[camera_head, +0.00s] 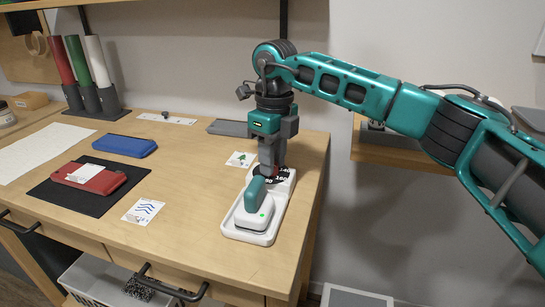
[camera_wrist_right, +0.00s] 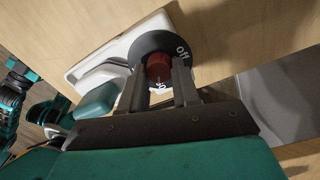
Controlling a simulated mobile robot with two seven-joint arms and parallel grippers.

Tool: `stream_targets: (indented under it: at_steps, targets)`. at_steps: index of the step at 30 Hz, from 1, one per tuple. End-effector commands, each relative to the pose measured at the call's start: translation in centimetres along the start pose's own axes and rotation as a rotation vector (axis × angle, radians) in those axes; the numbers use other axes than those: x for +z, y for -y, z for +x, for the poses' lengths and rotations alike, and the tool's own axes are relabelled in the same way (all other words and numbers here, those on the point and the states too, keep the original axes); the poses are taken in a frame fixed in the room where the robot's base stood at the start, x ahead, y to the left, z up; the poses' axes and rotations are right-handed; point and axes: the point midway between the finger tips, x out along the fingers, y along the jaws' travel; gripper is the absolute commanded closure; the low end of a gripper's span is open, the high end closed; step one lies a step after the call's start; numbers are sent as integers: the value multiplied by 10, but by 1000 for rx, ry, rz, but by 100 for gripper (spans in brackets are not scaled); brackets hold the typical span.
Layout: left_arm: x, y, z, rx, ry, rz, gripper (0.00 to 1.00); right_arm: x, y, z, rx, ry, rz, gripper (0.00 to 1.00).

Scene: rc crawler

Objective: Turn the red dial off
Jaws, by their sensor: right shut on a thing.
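The red dial (camera_wrist_right: 158,67) is a small red knob in the middle of a black disc (camera_wrist_right: 150,42) marked "off" and with numbers. The disc sits at the far end of a white base (camera_head: 232,228) near the table's right edge. My right gripper (camera_head: 271,168) points down over the disc. In the right wrist view its two fingers (camera_wrist_right: 160,85) are closed around the red knob, one on each side. In the head view the fingers hide most of the knob. The "off" mark lies beside the right finger in the wrist view. My left gripper is not in view.
A teal-handled device (camera_head: 254,194) with a green light rests on the white base, close to my gripper. A blue case (camera_head: 124,145), a red case (camera_head: 96,178) on a black mat (camera_head: 52,193) and picture cards (camera_head: 143,210) lie left. Rolled tubes (camera_head: 80,62) stand at the back.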

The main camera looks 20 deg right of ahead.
Motion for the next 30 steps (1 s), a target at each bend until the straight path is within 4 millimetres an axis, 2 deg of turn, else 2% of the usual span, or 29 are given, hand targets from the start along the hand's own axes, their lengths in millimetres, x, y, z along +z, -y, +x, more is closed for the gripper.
stream_targets:
  at_steps: [11,17,30]
  targets:
    - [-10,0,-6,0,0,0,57,1,0,-3,1,-6,-149,100]
    - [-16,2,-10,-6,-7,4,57,1,0,-3,1,-13,-322,100]
    - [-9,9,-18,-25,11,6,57,2,1,-2,0,-29,-741,100]
